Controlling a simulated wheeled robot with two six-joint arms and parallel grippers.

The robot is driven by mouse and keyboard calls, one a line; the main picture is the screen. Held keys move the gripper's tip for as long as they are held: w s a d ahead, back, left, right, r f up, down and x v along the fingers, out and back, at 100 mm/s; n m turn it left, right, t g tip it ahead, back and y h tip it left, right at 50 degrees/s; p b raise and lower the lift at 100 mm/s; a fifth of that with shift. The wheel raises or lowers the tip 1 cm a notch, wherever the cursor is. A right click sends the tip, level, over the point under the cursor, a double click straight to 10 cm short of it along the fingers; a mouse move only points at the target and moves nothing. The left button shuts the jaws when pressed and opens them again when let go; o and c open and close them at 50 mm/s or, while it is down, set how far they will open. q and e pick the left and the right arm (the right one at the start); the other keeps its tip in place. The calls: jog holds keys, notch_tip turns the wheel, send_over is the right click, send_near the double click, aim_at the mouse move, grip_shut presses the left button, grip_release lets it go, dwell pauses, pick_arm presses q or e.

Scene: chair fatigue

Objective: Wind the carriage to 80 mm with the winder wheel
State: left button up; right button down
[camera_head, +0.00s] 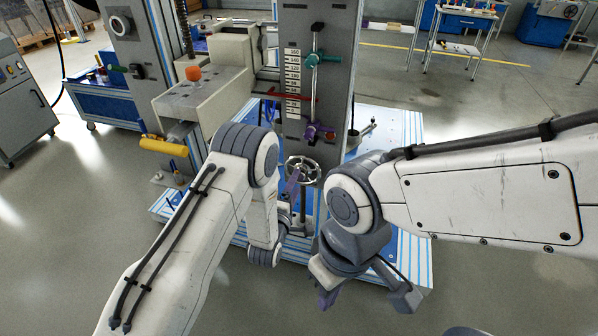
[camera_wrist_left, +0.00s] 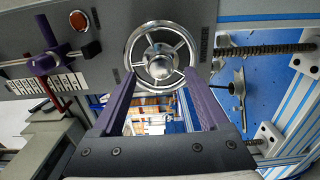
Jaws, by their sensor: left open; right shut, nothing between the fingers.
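The winder wheel (camera_head: 302,170) is a spoked metal handwheel low on the grey column. It shows whole in the left wrist view (camera_wrist_left: 160,55). My left gripper (camera_head: 295,180) is open at the wheel. In the left wrist view its purple fingertips (camera_wrist_left: 158,80) lie left and right of the wheel's lower rim; I cannot tell whether they touch it. My right gripper (camera_head: 327,297) is shut and empty, low and right of the wheel.
A teal-handled lever (camera_head: 318,60) and a purple clamp knob (camera_head: 318,131) stick out from the column above the wheel. A yellow cylinder (camera_head: 164,146) is at the left. The blue base plate (camera_head: 405,250) lies below. Open floor extends to the right.

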pick_arm(q)
jog(key=shift+s, duration=0.1)
jog(key=n, duration=0.3)
dwell(0.3)
jog(key=shift+n+b, duration=0.3)
jog(key=shift+n, duration=0.1)
jog(key=shift+n, duration=1.6)
jog(key=shift+f, duration=0.1)
jog(key=n, duration=0.3)
jog(key=shift+b, duration=0.4)
